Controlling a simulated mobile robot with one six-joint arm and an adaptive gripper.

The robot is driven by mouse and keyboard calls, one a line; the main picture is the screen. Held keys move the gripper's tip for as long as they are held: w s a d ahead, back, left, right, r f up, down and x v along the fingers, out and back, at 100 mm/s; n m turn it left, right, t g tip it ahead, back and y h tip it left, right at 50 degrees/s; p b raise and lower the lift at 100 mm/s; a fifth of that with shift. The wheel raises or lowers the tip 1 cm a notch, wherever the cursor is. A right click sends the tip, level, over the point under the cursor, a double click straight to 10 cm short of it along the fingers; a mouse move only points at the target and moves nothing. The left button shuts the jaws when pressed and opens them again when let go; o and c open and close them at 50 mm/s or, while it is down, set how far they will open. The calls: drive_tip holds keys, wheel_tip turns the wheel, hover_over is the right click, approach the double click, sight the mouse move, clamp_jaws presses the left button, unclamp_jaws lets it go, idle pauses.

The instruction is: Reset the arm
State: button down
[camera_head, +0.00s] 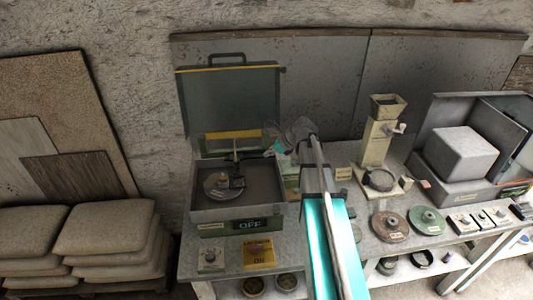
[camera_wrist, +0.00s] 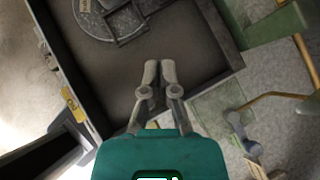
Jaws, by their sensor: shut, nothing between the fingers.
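My gripper (camera_wrist: 159,72) is shut and empty in the wrist view, its two grey fingertips close together beyond the teal body. Behind the fingers lies the floor of an open grey machine box, with a round plate (camera_wrist: 103,18) in its upper left part. In the head view my arm rises from the bottom middle and bends left at the top, with the gripper end by the right side of the same open box (camera_head: 192,205). The fingertips are small and partly hidden there, and I cannot tell their height above the box.
The box's lid (camera_head: 228,100) stands open behind, and its front display (camera_head: 250,224) reads OFF. To the right are a hopper device (camera_head: 377,140), a brown disc (camera_head: 390,226), a green disc (camera_head: 426,221) and a grey block in an open case (camera_head: 458,153).

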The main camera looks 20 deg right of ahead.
idle(0.4)
drive_tip(key=s+a+f+n+g+h+b, duration=0.2)
drive_tip(key=s+a+f+n, duration=0.1)
drive_tip(key=s+n, duration=0.4)
drive_tip(key=s+a+f+n+g+h+b, duration=0.1)
drive_tip(key=s+a+f+n+h+b, duration=0.1)
drive_tip(key=s+a+f+n, duration=0.2)
drive_tip(key=s+a+f+n+g+h+b, duration=0.2)
drive_tip(key=s+a+f+n, duration=0.2)
drive_tip(key=s+n, duration=0.6)
drive_tip(key=shift+s+a+f+n+g+h, duration=0.15)
drive_tip(key=shift+s+a+n+g+h, duration=0.2)
drive_tip(key=shift+a+n, duration=1.45)
drive_tip(key=shift+d+n, duration=0.7)
